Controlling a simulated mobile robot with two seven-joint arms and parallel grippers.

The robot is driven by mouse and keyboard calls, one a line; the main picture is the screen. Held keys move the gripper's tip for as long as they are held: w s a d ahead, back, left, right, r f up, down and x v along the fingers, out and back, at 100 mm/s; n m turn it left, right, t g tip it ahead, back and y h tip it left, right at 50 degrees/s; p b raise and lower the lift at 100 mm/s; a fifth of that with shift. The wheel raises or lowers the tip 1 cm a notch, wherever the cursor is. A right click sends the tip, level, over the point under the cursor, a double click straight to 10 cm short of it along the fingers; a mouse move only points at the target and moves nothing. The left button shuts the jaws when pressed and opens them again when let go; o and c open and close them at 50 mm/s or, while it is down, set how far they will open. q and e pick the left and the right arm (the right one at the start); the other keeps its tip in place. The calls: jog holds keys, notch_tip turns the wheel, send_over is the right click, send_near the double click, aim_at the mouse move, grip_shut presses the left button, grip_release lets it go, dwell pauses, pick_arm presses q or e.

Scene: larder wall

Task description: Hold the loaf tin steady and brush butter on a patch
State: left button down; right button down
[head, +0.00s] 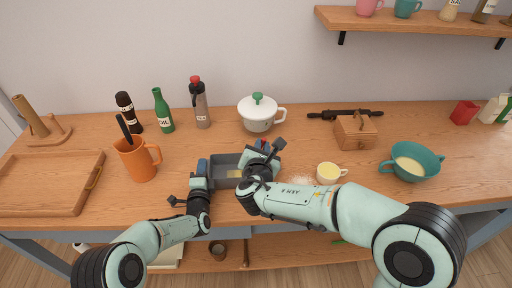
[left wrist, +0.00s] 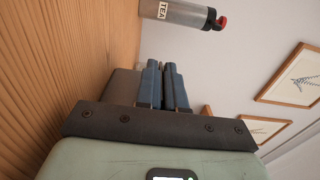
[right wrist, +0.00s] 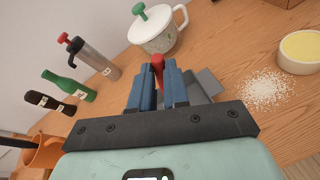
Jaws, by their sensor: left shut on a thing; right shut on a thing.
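The grey loaf tin (head: 226,160) stands on the worktop in front of me, with a yellowish patch (head: 235,174) showing inside it. My left gripper (head: 203,167) is shut on the tin's left side; its blue fingers also show in the left wrist view (left wrist: 165,82). My right gripper (head: 263,147) is shut on a red-handled brush (right wrist: 157,64) at the tin's right side. The tin (right wrist: 207,83) shows partly behind the right fingers. The brush's head is hidden. A small white cup of yellow butter (head: 329,172) stands right of the tin.
White powder (head: 298,181) lies between tin and cup. A white lidded pot (head: 258,114) stands behind. An orange mug (head: 136,160) and bottles (head: 164,112) are at left. A wooden box (head: 356,133) and teal bowl (head: 412,163) are at right.

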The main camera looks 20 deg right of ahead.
jog(key=w+a, duration=0.2)
jog(key=a, duration=0.5)
notch_tip(320, 180, up, 8)
dwell(0.7)
jog(key=shift+s+d, duration=0.1)
pick_arm(q)
jog(key=c, duration=1.2)
grip_release()
jog(key=shift+o, duration=0.2)
jog(key=v, duration=1.2)
